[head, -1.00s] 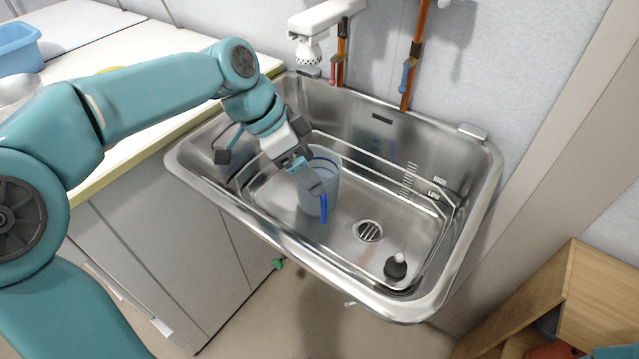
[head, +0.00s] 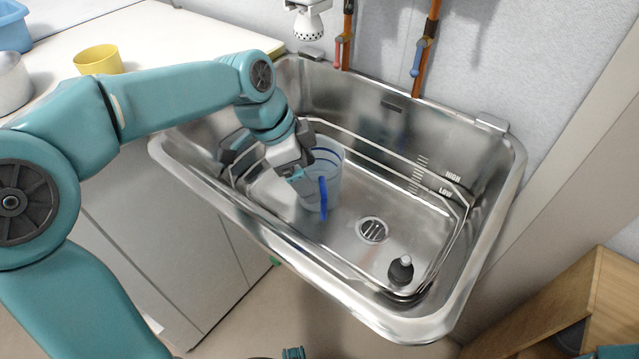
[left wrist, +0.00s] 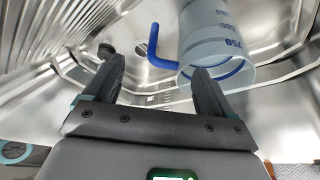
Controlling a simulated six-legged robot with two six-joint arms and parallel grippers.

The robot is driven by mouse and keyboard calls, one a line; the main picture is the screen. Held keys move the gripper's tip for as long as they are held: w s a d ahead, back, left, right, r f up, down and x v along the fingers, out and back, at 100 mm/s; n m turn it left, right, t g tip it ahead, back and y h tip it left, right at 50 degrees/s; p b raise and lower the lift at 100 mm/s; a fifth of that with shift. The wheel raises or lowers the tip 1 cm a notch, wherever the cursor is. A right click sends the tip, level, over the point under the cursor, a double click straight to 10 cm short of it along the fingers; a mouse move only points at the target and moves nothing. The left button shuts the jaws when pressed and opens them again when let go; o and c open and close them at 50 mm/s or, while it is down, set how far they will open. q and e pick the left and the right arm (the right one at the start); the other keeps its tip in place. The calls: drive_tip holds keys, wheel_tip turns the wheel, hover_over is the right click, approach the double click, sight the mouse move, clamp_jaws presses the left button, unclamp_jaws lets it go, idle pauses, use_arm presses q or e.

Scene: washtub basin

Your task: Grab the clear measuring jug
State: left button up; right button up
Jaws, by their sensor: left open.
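The clear measuring jug (head: 329,164) stands in the steel basin, left of the drain, with its blue handle (head: 323,198) toward the front. My left gripper (head: 304,186) is at the jug's near left side, its far finger overlapping the jug in the picture. In the left wrist view the jug (left wrist: 214,38) is at upper right, with its blue rim and the 750 mark showing. There my left gripper (left wrist: 158,85) is open, with the blue handle (left wrist: 158,48) beyond the gap between the fingers. One finger overlaps the jug's rim; I cannot tell if they touch.
The steel basin (head: 490,230) has a raised rim all round. A drain (head: 373,230) and a dark stopper-like object (head: 400,270) lie right of the jug. A yellow cup (head: 98,60) stands on the counter at left. A white tap (head: 308,22) hangs above the back rim.

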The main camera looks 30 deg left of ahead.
sight(320, 185)
use_arm(q)
drive_tip(key=b+x, duration=0.2)
drive_tip(key=x, duration=0.3)
drive_tip(key=shift+w, duration=0.15)
drive_tip(key=shift+w+a+f, duration=0.1)
drive_tip(key=shift+w+f, duration=0.1)
drive_tip(key=shift+w, duration=0.1)
drive_tip(key=c, duration=1.4)
drive_tip(key=shift+s+r, duration=0.15)
drive_tip(key=shift+r, duration=0.05)
clamp_jaws()
